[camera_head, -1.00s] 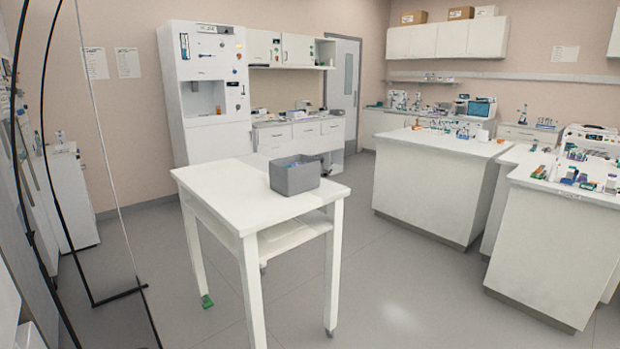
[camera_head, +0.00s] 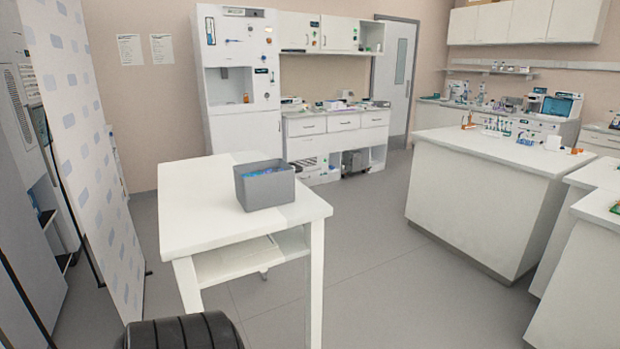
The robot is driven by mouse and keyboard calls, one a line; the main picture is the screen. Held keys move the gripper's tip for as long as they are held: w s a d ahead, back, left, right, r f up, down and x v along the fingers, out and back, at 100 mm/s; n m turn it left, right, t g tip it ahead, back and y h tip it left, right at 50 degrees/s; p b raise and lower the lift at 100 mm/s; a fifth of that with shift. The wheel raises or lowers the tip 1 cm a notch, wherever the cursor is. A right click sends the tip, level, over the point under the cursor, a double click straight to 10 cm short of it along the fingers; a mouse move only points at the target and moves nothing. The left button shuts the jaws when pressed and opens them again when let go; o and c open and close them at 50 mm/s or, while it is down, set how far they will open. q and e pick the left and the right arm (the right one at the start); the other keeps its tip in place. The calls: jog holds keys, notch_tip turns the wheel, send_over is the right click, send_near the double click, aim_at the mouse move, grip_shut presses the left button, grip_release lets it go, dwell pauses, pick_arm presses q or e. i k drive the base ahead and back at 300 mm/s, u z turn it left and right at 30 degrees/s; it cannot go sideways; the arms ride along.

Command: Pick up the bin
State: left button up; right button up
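A grey rectangular bin (camera_head: 266,191) stands upright on a white table (camera_head: 190,215), near the table's right edge. Some blue and purple items show inside its open top. The table has a lower shelf under its top. Neither of my grippers is in view. A dark ribbed part, probably mine, shows at the bottom edge, in front of the table.
A white patterned screen (camera_head: 88,150) stands to the left of the table. A white lab island (camera_head: 480,195) stands to the right, with free floor (camera_head: 375,255) between. White cabinets (camera_head: 335,140) line the back wall, beside a grey door (camera_head: 398,80).

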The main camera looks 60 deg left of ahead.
aim_at(270, 183)
jog(key=i, duration=1.45)
jog(key=u, duration=3.6)
jog(key=i, duration=1.7)
jog(key=z, duration=0.05)
